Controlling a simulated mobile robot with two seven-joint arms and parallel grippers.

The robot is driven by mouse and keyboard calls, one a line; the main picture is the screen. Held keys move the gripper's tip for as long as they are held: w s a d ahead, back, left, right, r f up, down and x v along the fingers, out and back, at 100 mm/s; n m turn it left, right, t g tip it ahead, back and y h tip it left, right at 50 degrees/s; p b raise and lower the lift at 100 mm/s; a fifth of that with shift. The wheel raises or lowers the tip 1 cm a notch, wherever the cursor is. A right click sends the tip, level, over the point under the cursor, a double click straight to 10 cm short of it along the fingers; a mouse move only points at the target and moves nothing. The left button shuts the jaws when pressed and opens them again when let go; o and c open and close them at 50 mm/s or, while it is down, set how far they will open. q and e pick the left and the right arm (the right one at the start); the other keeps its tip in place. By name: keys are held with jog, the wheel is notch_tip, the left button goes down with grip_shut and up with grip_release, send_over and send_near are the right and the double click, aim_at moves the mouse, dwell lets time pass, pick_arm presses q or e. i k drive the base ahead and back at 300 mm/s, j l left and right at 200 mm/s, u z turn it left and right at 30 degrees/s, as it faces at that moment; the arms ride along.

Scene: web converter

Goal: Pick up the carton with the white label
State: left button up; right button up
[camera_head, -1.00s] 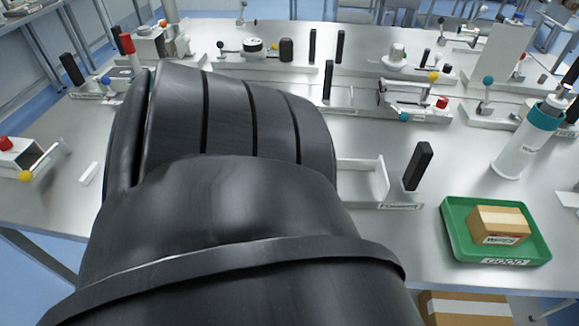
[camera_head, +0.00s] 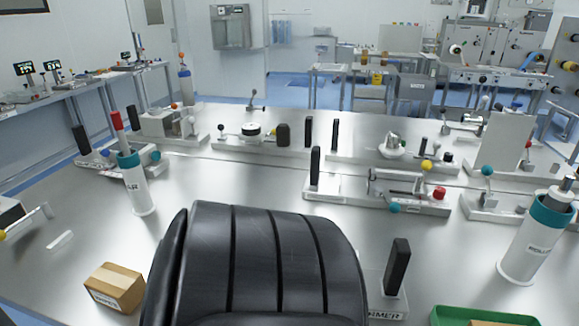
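A brown carton (camera_head: 115,287) with a white label on its front face sits on the metal table at the lower left. The print on the label is too small to read surely. A green tray (camera_head: 455,313) is cut off by the bottom edge at the lower right. Only the top edge of a second brown carton (camera_head: 490,322) shows in it, and its label is out of view. A large black ribbed part of my own body fills the bottom middle, close to the left carton in the picture. No gripper fingers show.
White bottles with teal collars stand at left (camera_head: 138,185) and right (camera_head: 530,240). A black upright block (camera_head: 397,267) stands near the tray. Several fixtures, one with a yellow and a red knob (camera_head: 385,190), line the table's middle and back. Bare table lies behind the left carton.

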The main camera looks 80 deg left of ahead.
aim_at(118, 287)
jog(key=i+u, duration=0.1)
jog(key=u, duration=2.85)
